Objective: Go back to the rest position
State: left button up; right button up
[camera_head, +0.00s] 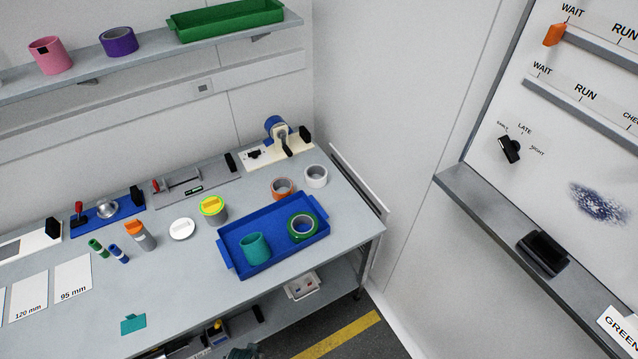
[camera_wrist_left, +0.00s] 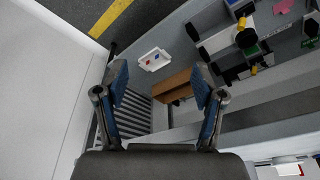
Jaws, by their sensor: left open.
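My left gripper (camera_wrist_left: 160,88) shows in the left wrist view with its two blue-padded fingers spread wide and nothing between them. Below and beyond the fingers are the floor and a grey slatted part. In the head view, only a small dark piece shows at the bottom edge, and I cannot tell whether it is part of my left gripper. My right gripper is in neither view.
The workbench (camera_head: 190,262) carries a blue tray (camera_head: 235,262) with a teal cup (camera_head: 255,247) and a green ring (camera_head: 302,226). A lower shelf holds a white bin (camera_head: 302,287). A wall board (camera_head: 545,130) stands right. Yellow-striped floor (camera_head: 340,338) is clear.

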pick_arm(q)
jog(key=s+f+g+b, duration=0.1)
jog(key=s+f+b, duration=0.15)
jog(key=f, duration=0.75)
jog(key=s+f+b, duration=0.1)
jog(key=s+f, duration=0.3)
jog(key=f, duration=0.5)
jog(key=s+a+f+b, duration=0.3)
jog(key=s+f, duration=1)
jog(key=s, duration=0.1)
jog(key=shift+s+a+f+g, duration=0.2)
jog(key=shift+f+g, duration=0.2)
